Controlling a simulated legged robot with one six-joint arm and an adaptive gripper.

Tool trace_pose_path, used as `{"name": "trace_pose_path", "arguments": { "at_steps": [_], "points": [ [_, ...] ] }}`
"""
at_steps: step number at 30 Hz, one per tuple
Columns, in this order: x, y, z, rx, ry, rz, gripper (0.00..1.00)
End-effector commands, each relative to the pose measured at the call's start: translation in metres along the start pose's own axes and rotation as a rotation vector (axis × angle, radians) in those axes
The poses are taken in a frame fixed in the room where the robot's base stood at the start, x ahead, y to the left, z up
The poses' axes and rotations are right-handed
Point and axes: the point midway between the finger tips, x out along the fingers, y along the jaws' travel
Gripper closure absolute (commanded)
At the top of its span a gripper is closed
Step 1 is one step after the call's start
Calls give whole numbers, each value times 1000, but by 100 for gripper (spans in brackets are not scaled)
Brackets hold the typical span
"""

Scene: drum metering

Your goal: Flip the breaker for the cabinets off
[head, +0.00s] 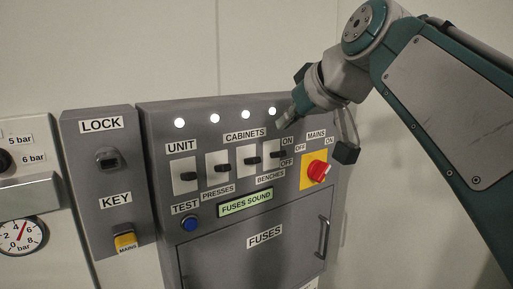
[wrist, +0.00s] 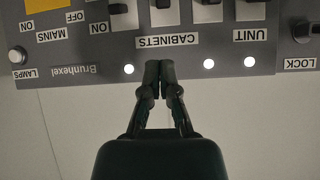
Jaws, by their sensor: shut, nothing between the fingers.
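The cabinets breaker (head: 247,160) is the third switch from the left on the grey panel, under the CABINETS label (head: 245,134). It is a white plate with a black lever; I cannot tell surely which way the lever is set. In the upside-down wrist view its plate (wrist: 165,15) shows at the top edge, partly cut off. The lamp above it (head: 245,114) is lit. My gripper (head: 283,122) is shut and empty, in front of the panel's upper part near the rightmost lamp. In the wrist view its fingertips (wrist: 159,68) cover one lamp, just beyond the CABINETS label.
Neighbouring switches are UNIT (head: 184,175), PRESSES (head: 217,168) and BENCHES (head: 273,154), close together. ON is marked above OFF. A red MAINS knob (head: 318,171) sits at the right, with a blue TEST button (head: 190,224) lower left. The LOCK box (head: 108,160) stands left.

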Motion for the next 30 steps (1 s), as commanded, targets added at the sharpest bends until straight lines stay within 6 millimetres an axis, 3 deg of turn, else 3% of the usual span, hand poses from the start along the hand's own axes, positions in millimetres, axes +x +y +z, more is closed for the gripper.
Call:
{"name": "trace_pose_path", "arguments": {
  "at_steps": [1,5,17,23,30],
  "points": [
    [-1,-1,-12,-19,17,-11,100],
    [-5,-4,-27,-51,43,-30,100],
    [-2,-4,-29,-56,46,-33,100],
    [25,-6,-30,-55,44,-36,100],
    [70,-8,-32,-56,44,-35,100]
  ]
}}
